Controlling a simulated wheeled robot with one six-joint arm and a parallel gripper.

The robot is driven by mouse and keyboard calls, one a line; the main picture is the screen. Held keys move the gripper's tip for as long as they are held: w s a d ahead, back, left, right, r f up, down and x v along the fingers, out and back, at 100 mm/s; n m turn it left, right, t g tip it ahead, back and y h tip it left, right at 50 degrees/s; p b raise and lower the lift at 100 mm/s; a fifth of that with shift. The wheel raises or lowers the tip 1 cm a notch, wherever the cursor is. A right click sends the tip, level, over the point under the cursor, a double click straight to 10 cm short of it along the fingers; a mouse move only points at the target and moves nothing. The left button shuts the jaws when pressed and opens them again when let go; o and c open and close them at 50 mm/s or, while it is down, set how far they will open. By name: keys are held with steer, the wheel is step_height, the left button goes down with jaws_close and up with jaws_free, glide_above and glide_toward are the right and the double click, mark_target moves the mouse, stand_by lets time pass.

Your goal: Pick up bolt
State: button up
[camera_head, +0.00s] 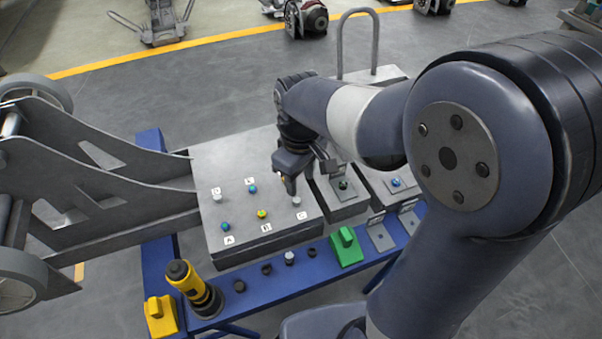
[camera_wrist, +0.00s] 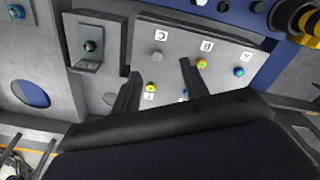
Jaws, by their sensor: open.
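Several small bolts stand on a grey plate (camera_head: 240,232) with letter labels. The task does not say which bolt.
Right of the plate, grey blocks carry a green-topped bolt (camera_head: 343,184) and a blue one (camera_head: 396,182). On the blue bench rail (camera_head: 240,306) are a yellow-black tool (camera_head: 190,286), a yellow block (camera_head: 160,316), a green block (camera_head: 346,246) and small dark caps.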

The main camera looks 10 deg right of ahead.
steer(key=b, duration=0.1)
glide_above(298, 201)
steer(key=f, duration=0.5)
steer(key=shift+s+d, duration=0.1)
steer(key=shift+s, duration=0.3)
steer(key=shift+w+f+b, duration=0.2)
steer(key=shift+f+b, duration=0.05)
steer(key=shift+f, duration=1.2)
steer(key=shift+w+f+b, duration=0.2)
steer(key=shift+f+b, duration=0.05)
steer(key=shift+f, duration=1.2)
steer(key=shift+c, duration=0.3)
jaws_close()
